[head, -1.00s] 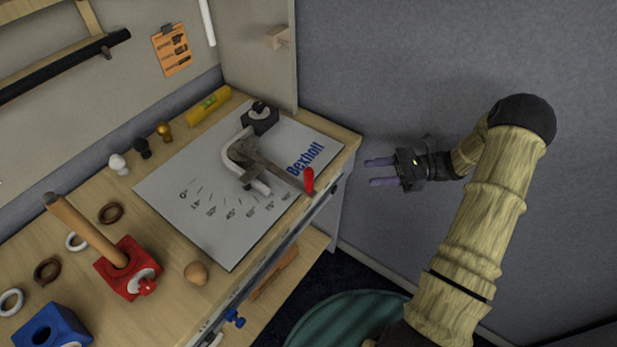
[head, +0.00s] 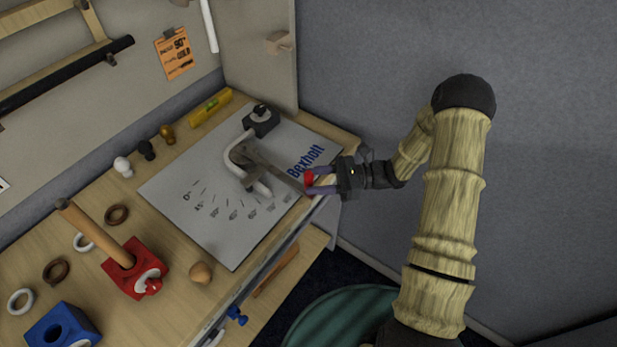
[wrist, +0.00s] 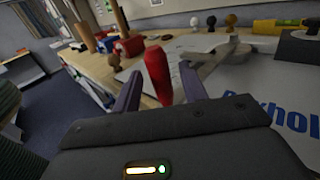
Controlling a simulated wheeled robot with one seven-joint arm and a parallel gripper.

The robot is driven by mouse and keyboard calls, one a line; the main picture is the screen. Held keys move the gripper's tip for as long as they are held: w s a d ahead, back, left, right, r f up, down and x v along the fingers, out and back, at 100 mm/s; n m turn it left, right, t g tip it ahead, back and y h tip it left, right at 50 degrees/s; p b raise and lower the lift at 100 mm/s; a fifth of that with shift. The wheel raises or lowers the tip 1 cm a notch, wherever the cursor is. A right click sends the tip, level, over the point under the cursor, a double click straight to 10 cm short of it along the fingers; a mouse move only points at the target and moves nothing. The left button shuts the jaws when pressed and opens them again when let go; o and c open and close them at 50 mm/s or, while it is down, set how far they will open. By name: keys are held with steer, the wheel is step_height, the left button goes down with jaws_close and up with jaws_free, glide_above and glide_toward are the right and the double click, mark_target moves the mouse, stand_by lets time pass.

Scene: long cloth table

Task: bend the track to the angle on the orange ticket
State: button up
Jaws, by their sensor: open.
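The orange ticket (head: 174,54) hangs on the back wall; its large figure looks like 90°, the smaller print is unclear. The white track (head: 234,138) sits curved in the grey bender (head: 246,156) on a white board (head: 205,237) with an angle scale. The bender's lever (head: 284,172) points toward the table's right front edge and ends in a red handle (head: 309,178). My gripper (head: 311,182) is open, its two fingers on either side of the red handle. In the wrist view the red handle (wrist: 157,73) stands between the fingers, with gaps visible.
A black clamp block (head: 262,121) stands behind the bender. A yellow level (head: 210,107), several knobs, rings, a red block (head: 130,268) and a blue block (head: 62,328) lie to the left. A grey wall bounds the right. The board's front area is clear.

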steer(key=shift+a, duration=0.95)
jaws_close()
steer(key=shift+w+d, duration=0.6)
steer(key=shift+w, duration=0.05)
jaws_free()
